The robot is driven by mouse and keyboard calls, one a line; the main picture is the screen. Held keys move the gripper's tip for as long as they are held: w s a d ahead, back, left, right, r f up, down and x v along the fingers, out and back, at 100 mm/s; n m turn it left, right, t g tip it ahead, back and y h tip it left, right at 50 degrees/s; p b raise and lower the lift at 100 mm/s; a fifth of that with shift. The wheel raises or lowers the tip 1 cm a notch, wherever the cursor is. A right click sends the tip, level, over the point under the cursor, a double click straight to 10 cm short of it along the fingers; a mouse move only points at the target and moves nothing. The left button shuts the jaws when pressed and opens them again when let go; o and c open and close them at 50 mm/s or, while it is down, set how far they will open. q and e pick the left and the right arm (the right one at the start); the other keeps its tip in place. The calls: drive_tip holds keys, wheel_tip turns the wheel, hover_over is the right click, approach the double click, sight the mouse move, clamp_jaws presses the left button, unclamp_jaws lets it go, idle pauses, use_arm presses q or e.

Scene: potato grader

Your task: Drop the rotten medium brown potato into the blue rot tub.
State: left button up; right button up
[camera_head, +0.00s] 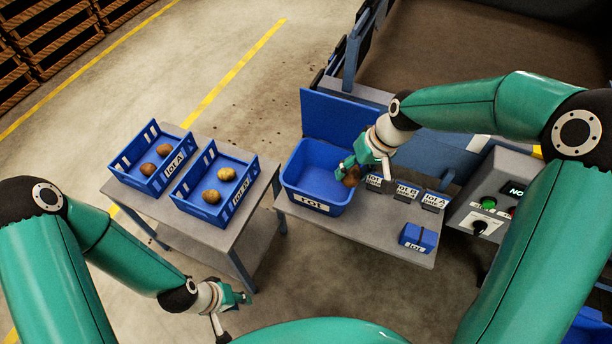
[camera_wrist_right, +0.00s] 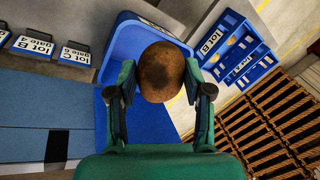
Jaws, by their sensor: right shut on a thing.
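A brown potato (camera_wrist_right: 161,72) with a dark patch on top is held between the fingers of my right gripper (camera_wrist_right: 160,88), which is shut on it. In the head view the potato (camera_head: 352,176) shows below the right gripper (camera_head: 347,166), at the right rim of the blue rot tub (camera_head: 318,208). The tub (camera_wrist_right: 130,40) lies beyond the potato in the right wrist view, and its visible inside looks empty. My left gripper (camera_head: 238,298) is low at the bottom left, away from the tables; its finger opening is too small to tell.
Two blue crates, lot A (camera_head: 178,171) and lot B (camera_head: 243,190), stand on the left table, each with two potatoes. Lot signs (camera_head: 405,190) and a small blue box (camera_head: 418,238) are right of the tub. A control panel (camera_head: 490,205) stands further right.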

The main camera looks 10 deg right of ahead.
drive_tip(key=shift+w, duration=0.2)
drive_tip(key=shift+a, duration=0.1)
drive_tip(key=shift+a, duration=0.1)
drive_tip(key=w+f+m+t+h+b, duration=0.2)
drive_tip(key=w+f+m+h+b, duration=0.1)
drive_tip(key=w+f+m+b, duration=0.8)
drive_tip(key=shift+w+a+f+m+b, duration=0.35)
drive_tip(key=shift+w+f+m, duration=0.45)
drive_tip(key=shift+w+f, duration=2.15)
drive_tip(key=shift+s+f, duration=0.3)
drive_tip(key=shift+s, duration=0.05)
drive_tip(key=o, duration=1.3)
